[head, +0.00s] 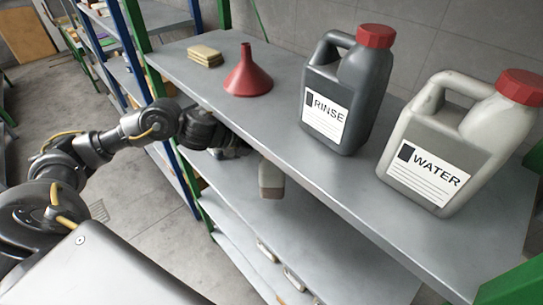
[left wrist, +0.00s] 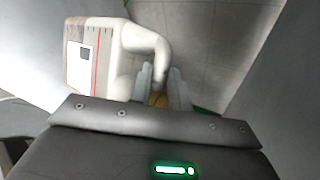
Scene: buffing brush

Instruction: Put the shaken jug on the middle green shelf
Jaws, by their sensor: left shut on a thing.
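A whitish jug (left wrist: 105,60) with a label, a red line and a looped handle is in my left gripper (left wrist: 160,88), whose fingers close on the handle. In the head view only part of the jug (head: 271,178) shows, below the top board's front edge. My left gripper (head: 228,150) is there too, partly hidden under that board. The middle green shelf (head: 345,255) is the grey board beneath. I cannot tell whether the jug touches it. My right gripper is not in view.
The top board (head: 270,115) carries sponges (head: 205,56), a red funnel (head: 248,75), a grey RINSE jug (head: 347,90) and a pale WATER jug (head: 455,140). Small items (head: 292,278) lie on the lower shelf. Blue posts (head: 128,45) stand at the left. The middle board's visible right part is clear.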

